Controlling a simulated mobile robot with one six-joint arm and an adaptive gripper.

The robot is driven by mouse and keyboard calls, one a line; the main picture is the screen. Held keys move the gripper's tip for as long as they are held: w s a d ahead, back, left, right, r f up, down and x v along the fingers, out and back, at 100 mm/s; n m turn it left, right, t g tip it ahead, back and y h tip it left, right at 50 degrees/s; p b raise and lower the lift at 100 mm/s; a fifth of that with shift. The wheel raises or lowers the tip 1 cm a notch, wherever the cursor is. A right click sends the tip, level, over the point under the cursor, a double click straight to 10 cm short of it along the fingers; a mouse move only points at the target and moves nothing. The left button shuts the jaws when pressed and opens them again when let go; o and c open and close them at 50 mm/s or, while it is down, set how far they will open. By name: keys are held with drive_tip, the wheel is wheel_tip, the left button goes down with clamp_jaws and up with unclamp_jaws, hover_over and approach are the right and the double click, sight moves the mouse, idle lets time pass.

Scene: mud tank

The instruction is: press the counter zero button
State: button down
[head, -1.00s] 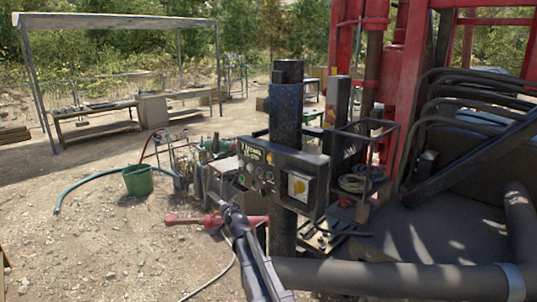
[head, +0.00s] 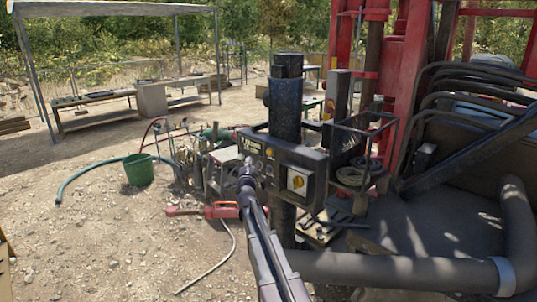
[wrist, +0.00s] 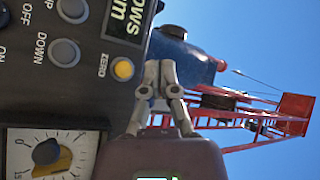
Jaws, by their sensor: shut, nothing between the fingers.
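The zero button (wrist: 123,69) is a round yellow button on the dark control panel (wrist: 95,100), next to the printed word ZERO. My gripper (wrist: 160,66) is shut and empty. In the wrist view its fingertips appear just right of the button, near the panel's edge, and do not cover it. The depth between the fingertips and the panel cannot be told. In the head view my gripper (head: 246,170) is in front of the panel (head: 315,160) and hides part of its left side. The counter display (wrist: 128,15) shows partly at the top of the wrist view.
Grey buttons marked UP (wrist: 72,9) and DOWN (wrist: 65,53) sit beside the zero button. A dial (wrist: 50,153) lies below. The panel hangs on a dark post (head: 285,110) by the red rig (head: 410,90). A green bucket (head: 138,170) stands left.

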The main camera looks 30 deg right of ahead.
drive_tip(key=shift+w+d, duration=0.1)
drive_tip(key=shift+d, duration=0.05)
drive_tip(key=shift+w+d, duration=0.45)
drive_tip(key=shift+d, duration=0.9)
drive_tip(key=shift+w+d, duration=0.5)
drive_tip(key=shift+d, duration=0.8)
drive_tip(key=shift+w+d, duration=0.45)
drive_tip(key=shift+d, duration=0.9)
drive_tip(key=shift+w+d, duration=0.2)
drive_tip(key=shift+d, duration=0.3)
drive_tip(key=shift+w+d, duration=0.15)
drive_tip(key=shift+d, duration=0.3)
drive_tip(key=shift+a, duration=0.15)
drive_tip(key=shift+s+a, duration=0.35)
drive_tip(key=shift+a, duration=0.45)
drive_tip(key=shift+s+a, duration=0.3)
drive_tip(key=shift+a, duration=0.5)
drive_tip(key=shift+s+a, duration=0.25)
drive_tip(key=shift+a, duration=0.55)
drive_tip(key=shift+s+a, duration=0.3)
drive_tip(key=shift+a, duration=0.5)
